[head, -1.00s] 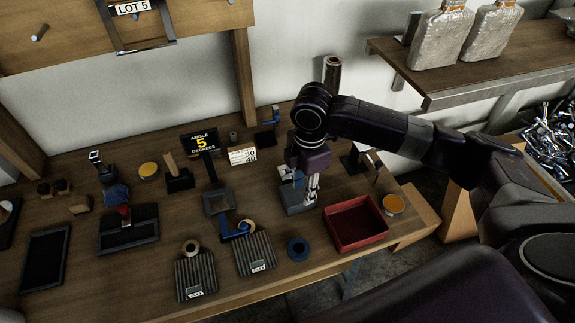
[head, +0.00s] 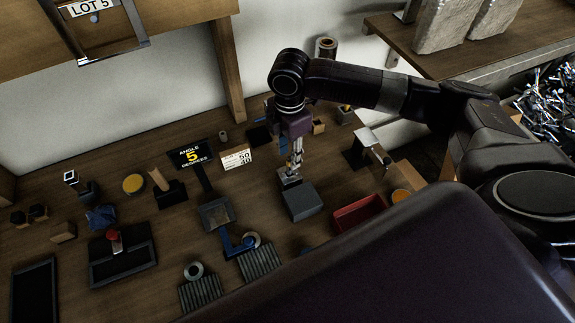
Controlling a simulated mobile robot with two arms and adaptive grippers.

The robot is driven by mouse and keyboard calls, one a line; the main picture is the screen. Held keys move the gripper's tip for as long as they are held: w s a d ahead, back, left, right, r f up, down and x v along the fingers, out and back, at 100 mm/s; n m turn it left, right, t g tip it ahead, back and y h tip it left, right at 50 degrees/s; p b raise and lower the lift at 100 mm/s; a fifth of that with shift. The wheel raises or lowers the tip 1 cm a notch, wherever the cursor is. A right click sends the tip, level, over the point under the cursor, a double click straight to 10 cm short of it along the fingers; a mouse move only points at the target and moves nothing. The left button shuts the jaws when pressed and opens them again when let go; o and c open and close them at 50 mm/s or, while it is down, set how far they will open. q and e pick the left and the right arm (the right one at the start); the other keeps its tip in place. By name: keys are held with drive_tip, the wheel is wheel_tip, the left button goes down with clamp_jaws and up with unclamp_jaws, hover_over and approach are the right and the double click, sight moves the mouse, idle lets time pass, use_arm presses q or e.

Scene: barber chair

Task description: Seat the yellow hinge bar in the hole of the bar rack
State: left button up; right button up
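My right gripper (head: 291,172) points down over the bench, just behind a dark grey block (head: 303,202). Its fingers look close together, but I cannot tell whether they are shut or hold anything. A small grey metal piece (head: 288,181) lies right under the fingertips; I cannot tell whether they touch it. I cannot make out the yellow hinge bar, and no hole shows clearly enough to tell which piece is the bar rack. My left gripper is not in view.
A red tray (head: 343,221) is right of the grey block, partly hidden by a large dark shape in front. A black angle sign (head: 190,154) and a white card (head: 236,157) stand to the left. Ribbed blocks (head: 200,294) lie at the front. Bare wood shows at front left.

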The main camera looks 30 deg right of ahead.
sight(289, 164)
drive_tip(key=shift+s+f+p, duration=0.3)
drive_tip(key=shift+f+p, duration=0.35)
drive_tip(key=shift+f, duration=0.3)
drive_tip(key=f, duration=0.2)
drive_tip(key=shift+w+f, duration=0.3)
drive_tip(key=shift+f, duration=0.35)
drive_tip(key=shift+s, duration=0.1)
drive_tip(key=shift+c, duration=0.5)
drive_tip(key=c, duration=0.8)
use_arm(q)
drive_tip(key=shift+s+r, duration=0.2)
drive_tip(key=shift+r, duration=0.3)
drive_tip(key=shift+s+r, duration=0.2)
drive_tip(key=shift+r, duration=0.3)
use_arm(e)
clamp_jaws()
